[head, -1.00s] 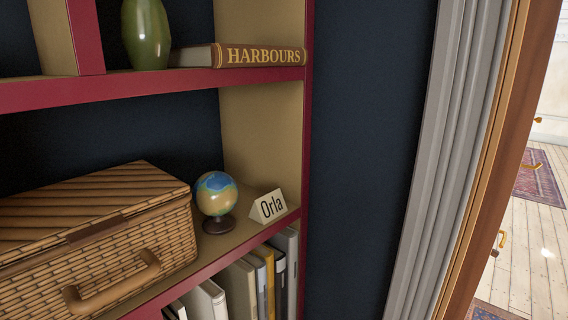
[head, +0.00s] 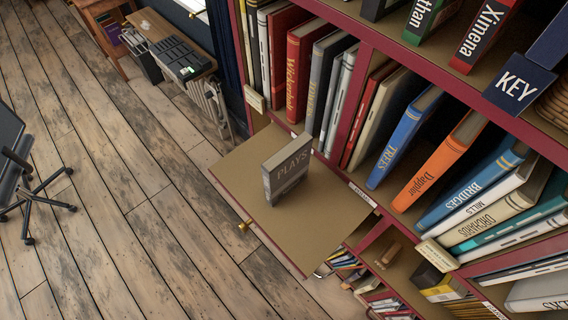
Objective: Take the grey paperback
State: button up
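A grey book (head: 286,169) marked PLAYS stands upright, alone, on a tan flap (head: 245,200) that juts out from the bookshelf. Another grey book (head: 325,82) stands in the row behind it, beside a red book (head: 302,70); its spine lettering is too small to read surely. I cannot tell from the covers which of these is a paperback. My gripper is not in view.
Crowded shelves fill the right, with a blue TREES book (head: 405,135), an orange Dappler book (head: 440,160) and a dark KEY sign (head: 516,84). Wooden floor (head: 120,210) lies open at left. A dark chair (head: 22,165) stands at the left edge.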

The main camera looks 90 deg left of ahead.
aim_at(283, 172)
jog(key=k+u, duration=0.1)
jog(key=u, duration=2.85)
jog(key=i+l+z, duration=0.25)
jog(key=k+l, duration=0.05)
jog(key=l, duration=0.05)
